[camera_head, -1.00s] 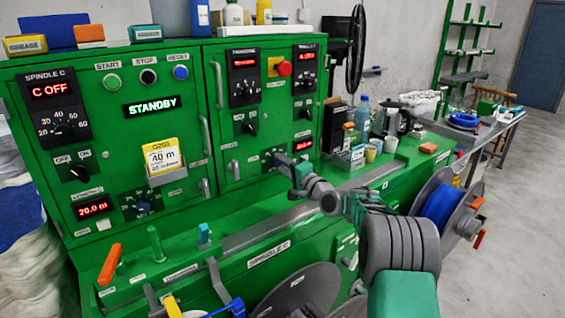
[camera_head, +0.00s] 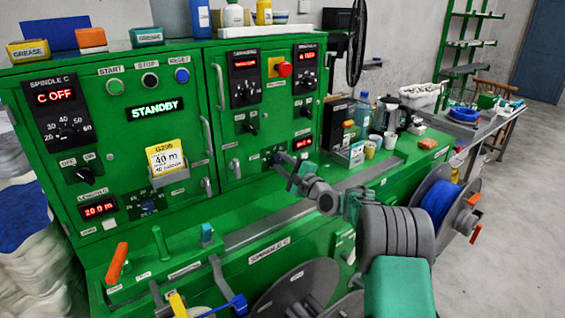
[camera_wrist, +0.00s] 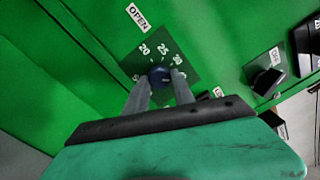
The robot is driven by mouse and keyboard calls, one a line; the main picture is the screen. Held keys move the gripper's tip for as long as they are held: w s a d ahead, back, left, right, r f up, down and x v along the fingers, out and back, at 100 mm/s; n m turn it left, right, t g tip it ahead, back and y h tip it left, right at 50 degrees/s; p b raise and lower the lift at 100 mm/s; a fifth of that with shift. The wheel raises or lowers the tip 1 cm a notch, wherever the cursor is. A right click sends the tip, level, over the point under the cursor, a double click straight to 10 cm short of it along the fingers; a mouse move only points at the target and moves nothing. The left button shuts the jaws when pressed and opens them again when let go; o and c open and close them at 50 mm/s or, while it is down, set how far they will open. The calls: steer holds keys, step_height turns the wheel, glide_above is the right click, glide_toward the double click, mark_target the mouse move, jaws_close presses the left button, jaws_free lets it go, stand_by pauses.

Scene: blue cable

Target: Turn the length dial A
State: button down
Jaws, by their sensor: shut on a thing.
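The length dial is a dark blue knob (camera_wrist: 159,76) on a dark green scale plate on the green panel. The wrist view shows the numbers 20, 25 and 30 around it; others are partly covered. My gripper (camera_wrist: 160,84) has its two grey fingers on either side of the knob, shut on it. The head view shows my gripper (camera_head: 276,158) at the lower part of the right-hand cabinet, largely covering the dial. A small red display (camera_head: 303,142) sits just right of it, too small to read.
A yellow-topped card (camera_head: 165,157) reading 40 m sits in a holder on the left-hand cabinet. A similar dial (camera_head: 148,208) is below it, beside a display (camera_head: 99,210) reading 20.0 m. A black switch (camera_wrist: 267,80) is right of the knob. A green ledge runs below the panel.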

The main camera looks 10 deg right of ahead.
stand_by(0.3)
steer(key=c, duration=1.1)
jaws_free()
steer(key=shift+o, duration=0.2)
steer(key=b+v, duration=0.2)
steer(key=v, duration=0.5)
steer(key=shift+s+d, duration=0.2)
steer(key=shift+s, duration=0.15)
